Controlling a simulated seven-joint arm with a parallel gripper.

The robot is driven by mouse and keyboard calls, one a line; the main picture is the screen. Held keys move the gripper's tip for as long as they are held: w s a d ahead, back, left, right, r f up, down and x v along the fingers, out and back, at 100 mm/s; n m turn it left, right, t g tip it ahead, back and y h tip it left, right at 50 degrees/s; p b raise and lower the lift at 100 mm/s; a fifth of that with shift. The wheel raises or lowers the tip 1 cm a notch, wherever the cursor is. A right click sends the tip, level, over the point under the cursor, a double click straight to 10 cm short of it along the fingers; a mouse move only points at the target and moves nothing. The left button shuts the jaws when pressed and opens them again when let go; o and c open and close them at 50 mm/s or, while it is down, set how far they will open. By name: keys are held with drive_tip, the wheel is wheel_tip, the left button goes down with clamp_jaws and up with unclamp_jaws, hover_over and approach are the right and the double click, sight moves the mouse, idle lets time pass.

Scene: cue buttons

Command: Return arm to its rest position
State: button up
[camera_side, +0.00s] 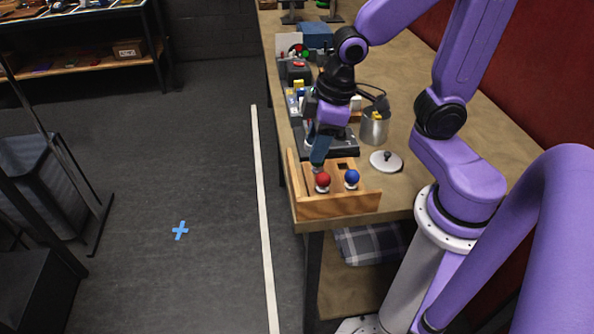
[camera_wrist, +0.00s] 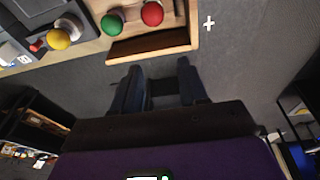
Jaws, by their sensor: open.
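A wooden box (camera_side: 337,207) at the table's near end holds a red ball-topped button (camera_side: 323,180) and a blue one (camera_side: 352,177). My gripper (camera_side: 318,162) points down just behind the red button, close to the box; whether it touches anything is unclear. In the wrist view my gripper (camera_wrist: 157,78) has its two dark fingers apart with nothing between them. Ahead of them is a wooden box edge (camera_wrist: 150,43) with a red button (camera_wrist: 152,13) and a green button (camera_wrist: 112,24). The blue button is not visible there.
A metal pot (camera_side: 374,128) and a pale lid (camera_side: 386,161) stand right of my gripper. A yellow button (camera_wrist: 58,40) sits at the wrist view's upper left. Several items crowd the table behind, including a blue box (camera_side: 317,35). Open floor (camera_side: 190,140) lies left of the table.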

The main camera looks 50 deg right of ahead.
drive_tip(key=s+r+n+g, duration=0.1)
drive_tip(key=s+n, duration=0.3)
drive_tip(key=s, duration=0.8)
drive_tip(key=shift+s+d+r+g+h, duration=0.15)
drive_tip(key=shift+d+r+g+h, duration=0.25)
drive_tip(key=shift+g, duration=0.1)
